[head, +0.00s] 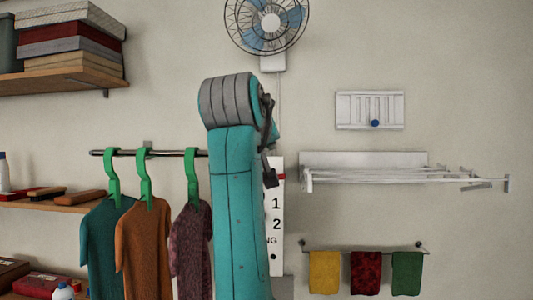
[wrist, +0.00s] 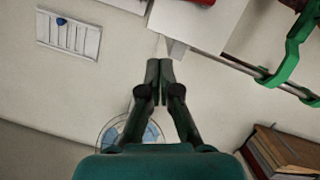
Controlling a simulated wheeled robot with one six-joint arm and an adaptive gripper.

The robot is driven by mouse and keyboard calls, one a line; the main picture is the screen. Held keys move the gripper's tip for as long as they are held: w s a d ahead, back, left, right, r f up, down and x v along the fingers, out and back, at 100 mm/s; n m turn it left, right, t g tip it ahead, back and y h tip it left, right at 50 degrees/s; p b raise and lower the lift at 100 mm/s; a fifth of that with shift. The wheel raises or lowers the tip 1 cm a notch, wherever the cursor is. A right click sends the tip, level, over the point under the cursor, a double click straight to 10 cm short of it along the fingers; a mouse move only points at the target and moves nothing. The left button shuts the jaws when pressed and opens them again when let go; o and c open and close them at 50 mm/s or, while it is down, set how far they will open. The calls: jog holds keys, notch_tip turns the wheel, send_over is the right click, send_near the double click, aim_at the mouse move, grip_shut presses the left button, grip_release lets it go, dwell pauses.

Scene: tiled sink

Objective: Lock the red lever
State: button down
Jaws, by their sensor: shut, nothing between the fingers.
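A white panel with printed numbers (head: 277,222) is on the wall, partly hidden behind my teal arm in the head view. It also shows at the top of the wrist view (wrist: 190,24). A small red piece (wrist: 199,2) shows at the top edge of the wrist view over this panel; I cannot tell whether it is the lever. No whole red lever is visible. My gripper (wrist: 159,64) is shut and empty, with its fingertips just short of the panel in the picture.
A rail with clothes on green hangers (head: 145,178) is left of my arm. A white rack (head: 380,175) and a towel bar with three cloths (head: 365,250) are to the right. A fan (head: 268,22) hangs above. A white slatted panel (head: 370,108) has a blue knob.

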jog(key=d+v, duration=0.1)
jog(key=v, duration=0.5)
jog(key=shift+s+a, duration=0.45)
jog(key=shift+r, duration=0.1)
